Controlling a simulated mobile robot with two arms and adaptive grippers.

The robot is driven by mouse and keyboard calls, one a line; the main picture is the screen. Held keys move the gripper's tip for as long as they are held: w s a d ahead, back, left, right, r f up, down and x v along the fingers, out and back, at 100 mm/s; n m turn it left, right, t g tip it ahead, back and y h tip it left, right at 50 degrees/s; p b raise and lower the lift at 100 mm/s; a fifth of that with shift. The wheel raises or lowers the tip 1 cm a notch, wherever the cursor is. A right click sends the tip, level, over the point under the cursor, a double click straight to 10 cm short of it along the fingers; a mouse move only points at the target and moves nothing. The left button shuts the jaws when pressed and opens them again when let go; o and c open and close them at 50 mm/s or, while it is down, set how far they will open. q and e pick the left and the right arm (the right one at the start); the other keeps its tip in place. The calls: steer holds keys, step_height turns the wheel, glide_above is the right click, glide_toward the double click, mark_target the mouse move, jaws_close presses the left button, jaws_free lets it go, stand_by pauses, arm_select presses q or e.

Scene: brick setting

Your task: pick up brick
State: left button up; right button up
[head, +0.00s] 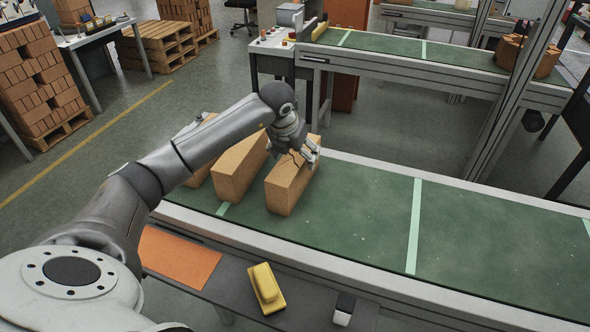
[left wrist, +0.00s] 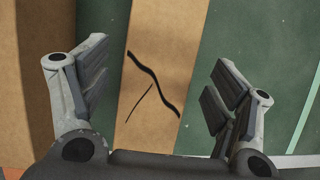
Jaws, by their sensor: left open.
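Three tan bricks stand close together on the green conveyor belt (head: 365,205) in the head view. The nearest brick on the right (head: 287,190) is under my left gripper (head: 303,156). The middle brick (head: 236,172) is just left of it, and the left brick (head: 203,176) is mostly hidden by my arm. In the left wrist view my left gripper (left wrist: 157,95) is open, with one finger on each side of a brick (left wrist: 160,60) that bears dark crack-like lines. Gaps show between fingers and brick. My right gripper is not in view.
Another brick (left wrist: 35,60) lies close beside the left finger. A yellow tool (head: 266,289) and an orange sheet (head: 180,258) lie on the ledge before the belt. The belt to the right is clear. A second conveyor (head: 400,50) stands behind.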

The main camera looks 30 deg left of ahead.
arm_select(q)
steer(key=shift+w+f, duration=0.2)
steer(key=shift+f, duration=0.2)
steer(key=p+x, duration=0.1)
steer(key=x, duration=0.2)
steer(key=shift+a+f+p, duration=0.1)
steer(key=shift+f+p, duration=0.2)
steer(key=shift+p, duration=0.1)
steer(key=shift+w+f, duration=0.2)
steer(key=shift+f, duration=0.2)
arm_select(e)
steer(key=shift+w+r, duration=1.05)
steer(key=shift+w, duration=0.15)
arm_select(q)
steer(key=c, duration=0.7)
jaws_close()
steer(key=shift+w+a+r, duration=0.1)
steer(key=shift+w+r, duration=0.05)
steer(key=shift+r, duration=0.05)
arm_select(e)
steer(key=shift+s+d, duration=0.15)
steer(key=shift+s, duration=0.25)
